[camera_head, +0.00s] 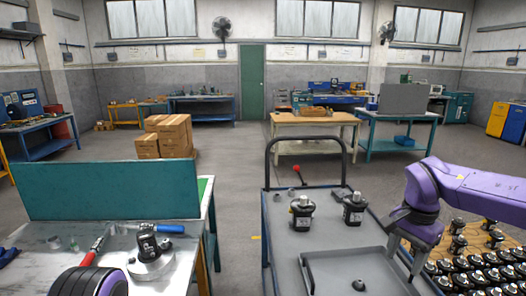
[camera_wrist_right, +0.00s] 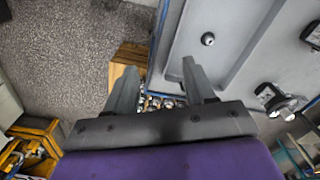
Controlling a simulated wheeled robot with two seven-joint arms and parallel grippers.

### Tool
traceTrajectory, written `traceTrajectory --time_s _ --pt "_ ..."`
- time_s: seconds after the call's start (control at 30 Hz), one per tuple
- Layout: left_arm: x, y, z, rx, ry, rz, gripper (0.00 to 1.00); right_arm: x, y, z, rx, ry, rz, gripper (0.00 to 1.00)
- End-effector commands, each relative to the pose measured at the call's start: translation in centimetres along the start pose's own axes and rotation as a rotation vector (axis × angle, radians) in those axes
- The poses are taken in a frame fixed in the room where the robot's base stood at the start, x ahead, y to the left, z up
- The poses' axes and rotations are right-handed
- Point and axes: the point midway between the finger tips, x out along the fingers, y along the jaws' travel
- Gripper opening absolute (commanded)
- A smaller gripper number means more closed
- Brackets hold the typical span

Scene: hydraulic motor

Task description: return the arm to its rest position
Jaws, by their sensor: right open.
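My right arm comes in from the right in the head view, purple with a dark gripper (camera_head: 418,262) hanging beside the right edge of the grey cart (camera_head: 275,240). In the right wrist view the two fingers of this gripper (camera_wrist_right: 160,82) are spread apart, with nothing between them. The fingertips are over the area by the cart's edge. A rounded purple and black part of mine shows at the lower left of the head view, but my left gripper's fingers are not visible.
Two black motors (camera_head: 302,213) (camera_head: 353,208) stand on the cart behind its tray (camera_head: 310,272). A wooden crate of several dark parts (camera_head: 480,262) is at right. The left workbench (camera_head: 45,240) holds a motor on a round base (camera_head: 150,258) and red-handled and blue-handled tools.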

Motion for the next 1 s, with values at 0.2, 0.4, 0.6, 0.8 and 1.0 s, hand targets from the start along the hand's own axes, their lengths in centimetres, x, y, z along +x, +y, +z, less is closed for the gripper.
traceTrajectory --time_s 0.2,0.4,0.6,0.8,1.0 --pt "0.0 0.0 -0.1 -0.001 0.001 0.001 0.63 0.2 -0.2 -1.0 0.163 0.064 -0.012 0.54" --pt "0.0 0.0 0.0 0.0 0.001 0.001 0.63 1.2 0.1 -3.0 0.351 0.225 -0.031 0.54" --pt "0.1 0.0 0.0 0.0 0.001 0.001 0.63 4.5 0.7 -5.4 0.52 0.528 -0.088 0.54" --pt "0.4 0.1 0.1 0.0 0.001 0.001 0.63 16.1 2.1 -3.6 0.376 0.865 -0.273 0.54" --pt "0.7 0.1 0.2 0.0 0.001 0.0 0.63 28.7 8.3 5.2 0.002 0.721 -0.326 0.54"
